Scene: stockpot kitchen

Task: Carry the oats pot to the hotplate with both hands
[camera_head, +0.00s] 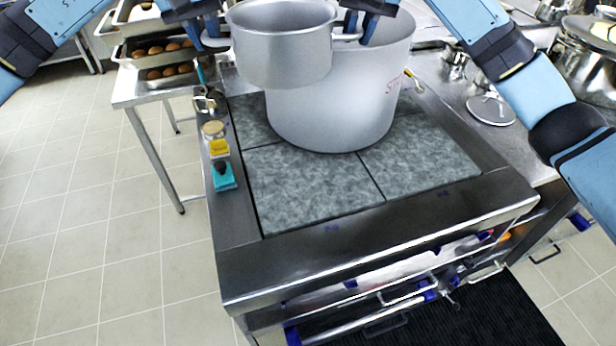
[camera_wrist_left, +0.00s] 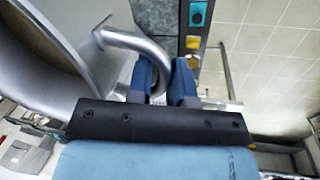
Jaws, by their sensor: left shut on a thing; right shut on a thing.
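The oats pot, a grey metal pot (camera_head: 285,55) with side handles, is at the top centre of the head view, in front of a larger stockpot. It appears raised above the hotplate (camera_head: 305,190), a dark mottled tiled surface. My left gripper (camera_head: 209,42) is shut on its left handle; the looped handle (camera_wrist_left: 137,40) shows between the fingers (camera_wrist_left: 166,82) in the left wrist view. My right gripper (camera_head: 360,30) is shut on the right handle, partly hidden at the top edge. The pot's contents cannot be made out.
The large stockpot (camera_head: 340,110) with red lettering stands on the back of the hotplate. The front tiles are clear. Yellow (camera_head: 219,147) and teal (camera_head: 223,177) items sit on the left rim. Trays of brown round items (camera_head: 160,72) stand at left. A lid (camera_head: 491,109) lies at right.

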